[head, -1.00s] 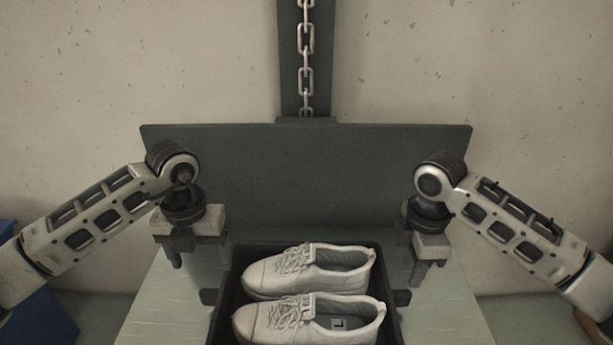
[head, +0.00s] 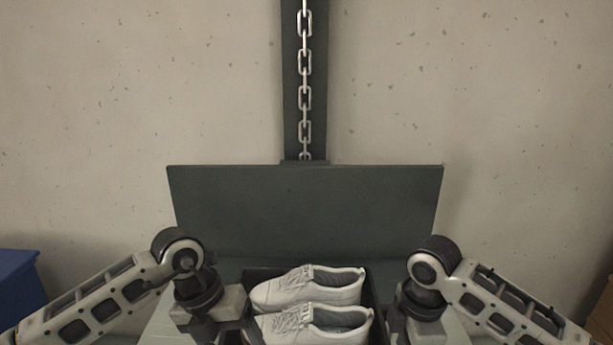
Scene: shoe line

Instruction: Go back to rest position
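My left gripper (head: 226,333) hangs low at the left of a dark box, its fingers apart with nothing visible between them. My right gripper (head: 404,335) hangs at the right of the box; its lower part is cut off by the frame's bottom edge. Two white lace-up shoes lie in the box, toes to the left: a far shoe (head: 308,288) and a near shoe (head: 318,326), partly cut off below. Both grippers are beside the shoes and hold neither.
The dark box (head: 262,273) stands on a pale table (head: 160,325). Behind it rise a dark upright panel (head: 305,210) and a post with a hanging chain (head: 305,97). A blue bin (head: 18,285) is at the far left and a brown object (head: 603,310) at the far right.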

